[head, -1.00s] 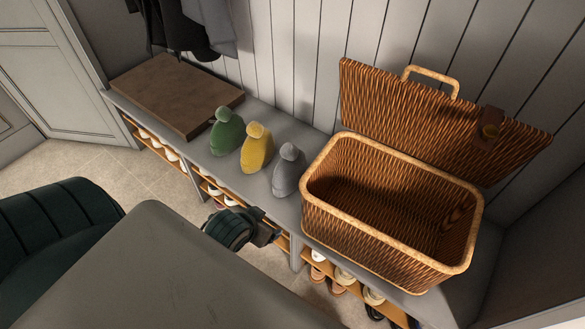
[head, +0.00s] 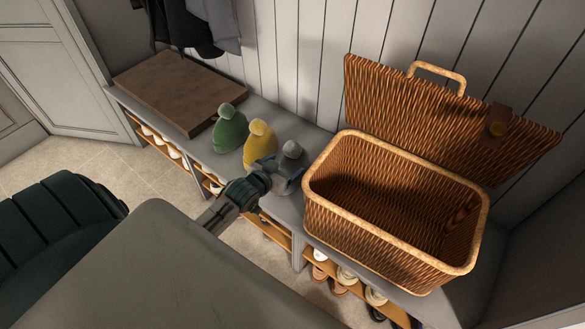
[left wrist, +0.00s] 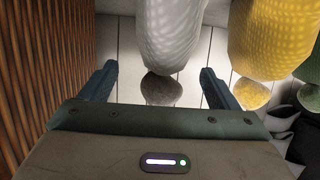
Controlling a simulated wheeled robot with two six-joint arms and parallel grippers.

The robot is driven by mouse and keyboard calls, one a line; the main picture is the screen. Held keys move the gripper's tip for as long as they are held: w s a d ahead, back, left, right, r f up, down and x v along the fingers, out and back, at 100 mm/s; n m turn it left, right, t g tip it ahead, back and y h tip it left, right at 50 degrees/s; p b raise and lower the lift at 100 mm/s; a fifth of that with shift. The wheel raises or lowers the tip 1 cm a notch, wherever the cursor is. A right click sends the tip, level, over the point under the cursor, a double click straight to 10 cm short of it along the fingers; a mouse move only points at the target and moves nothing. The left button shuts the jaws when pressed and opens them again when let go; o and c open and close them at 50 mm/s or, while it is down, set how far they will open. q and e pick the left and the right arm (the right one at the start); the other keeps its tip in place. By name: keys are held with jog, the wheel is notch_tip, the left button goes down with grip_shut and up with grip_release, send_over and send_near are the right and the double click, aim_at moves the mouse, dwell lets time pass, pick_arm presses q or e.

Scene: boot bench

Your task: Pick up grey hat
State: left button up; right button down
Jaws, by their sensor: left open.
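The grey hat (head: 292,150), with a round pompom on top, stands on the bench just left of the wicker basket. My left gripper (head: 281,172) is in front of it and hides part of its body in the head view. In the left wrist view the grey hat (left wrist: 170,40) appears upside down, with its pompom between the two spread fingers of my left gripper (left wrist: 158,70). The fingers are open, with a gap on both sides of the pompom. My right gripper is not in view.
A yellow hat (head: 259,150) stands close beside the grey one, then a green hat (head: 229,130). The open wicker basket (head: 385,225) stands to the right, its lid (head: 440,120) raised. A brown board (head: 175,92) lies at the bench's left end. Shoes fill shelves below.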

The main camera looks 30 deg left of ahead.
pick_arm(q)
jog(key=x, duration=0.6)
jog(key=shift+a+r+b, duration=0.2)
jog(key=shift+a+b, duration=0.05)
jog(key=shift+b, duration=0.15)
jog(key=c, duration=1.3)
